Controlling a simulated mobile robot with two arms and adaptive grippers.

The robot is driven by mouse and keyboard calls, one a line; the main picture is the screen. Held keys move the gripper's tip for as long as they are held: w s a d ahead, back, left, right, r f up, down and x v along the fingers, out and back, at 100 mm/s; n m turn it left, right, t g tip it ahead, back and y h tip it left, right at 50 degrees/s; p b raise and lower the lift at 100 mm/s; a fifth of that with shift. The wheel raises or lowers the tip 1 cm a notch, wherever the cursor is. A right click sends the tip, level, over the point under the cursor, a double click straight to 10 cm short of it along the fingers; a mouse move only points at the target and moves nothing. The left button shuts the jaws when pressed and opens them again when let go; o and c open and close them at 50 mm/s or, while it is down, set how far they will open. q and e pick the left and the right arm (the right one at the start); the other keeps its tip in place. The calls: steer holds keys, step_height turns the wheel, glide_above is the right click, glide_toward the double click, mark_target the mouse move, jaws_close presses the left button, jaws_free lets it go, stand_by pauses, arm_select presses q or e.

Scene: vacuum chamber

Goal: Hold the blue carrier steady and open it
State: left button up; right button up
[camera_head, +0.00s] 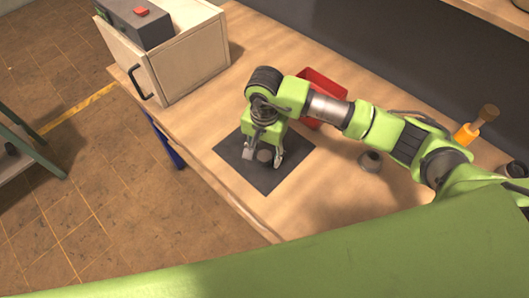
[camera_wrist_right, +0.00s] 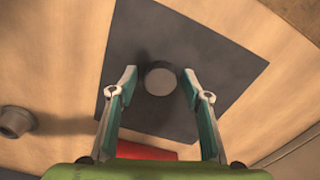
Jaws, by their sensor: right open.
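I cannot make out a blue carrier in either view. A small grey round piece (camera_head: 265,156) sits on a dark square mat (camera_head: 262,181) on the wooden table; it also shows in the right wrist view (camera_wrist_right: 160,79), over the mat (camera_wrist_right: 212,45). My right gripper (camera_head: 262,161) points down over the mat, its fingers apart on either side of the round piece. In the right wrist view my gripper (camera_wrist_right: 159,82) is open, with gaps between both fingertips and the piece. My left gripper is not in view.
A red bin (camera_head: 322,89) stands behind my right arm. A grey cup-like part (camera_head: 371,161) and an orange-handled tool (camera_head: 466,134) are to the right. A wooden cabinet (camera_head: 191,67) with a dark red-buttoned box (camera_head: 137,22) stands at the back left.

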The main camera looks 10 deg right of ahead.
mark_target(265, 155)
step_height(265, 155, up, 12)
steer(key=b, duration=0.3)
